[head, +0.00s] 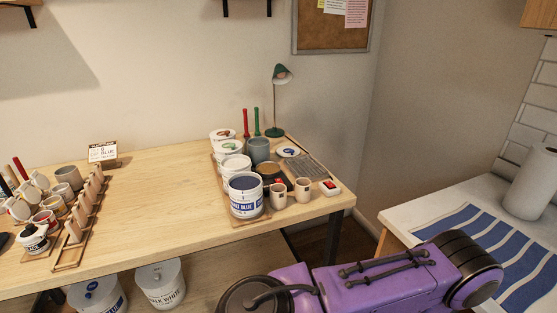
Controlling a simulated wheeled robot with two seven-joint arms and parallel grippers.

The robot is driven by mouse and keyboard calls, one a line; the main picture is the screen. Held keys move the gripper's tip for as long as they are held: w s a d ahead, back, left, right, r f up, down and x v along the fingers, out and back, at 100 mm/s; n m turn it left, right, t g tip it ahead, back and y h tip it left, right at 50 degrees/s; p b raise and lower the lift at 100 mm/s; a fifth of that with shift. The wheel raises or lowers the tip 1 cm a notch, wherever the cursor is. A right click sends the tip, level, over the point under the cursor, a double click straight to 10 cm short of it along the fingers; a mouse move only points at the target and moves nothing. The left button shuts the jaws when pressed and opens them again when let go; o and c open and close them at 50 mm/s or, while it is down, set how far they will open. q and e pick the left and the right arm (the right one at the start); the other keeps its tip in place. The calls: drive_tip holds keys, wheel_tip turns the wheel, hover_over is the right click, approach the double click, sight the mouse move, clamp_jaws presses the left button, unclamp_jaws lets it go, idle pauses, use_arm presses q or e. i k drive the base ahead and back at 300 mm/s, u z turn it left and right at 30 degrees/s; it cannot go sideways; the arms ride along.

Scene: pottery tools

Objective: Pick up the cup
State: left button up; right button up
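Two small beige cups stand side by side at the front right of the table's pottery cluster, a left one (278,195) and a right one (302,189). Each has a small dark mark on its front. A larger grey cup-like vessel (258,150) stands behind them, partly hidden by the pots in front. Several more cups, including a grey-beige one (68,177), are at the left end of the table. Which of these is the task's cup, I cannot tell. Neither gripper is in view; only a purple arm link of mine crosses the bottom right.
The wooden table (160,205) is clear in the middle. A large white glaze bucket (246,200) stands left of the small cups. A green lamp (276,131) stands behind. Wooden racks (75,230) are at left. A counter with a striped cloth (470,235) and paper roll (532,180) is at right.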

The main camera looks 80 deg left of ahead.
sight(277, 191)
drive_tip(key=z, duration=0.1)
drive_tip(key=k, duration=0.9)
drive_tip(key=u, duration=1.8)
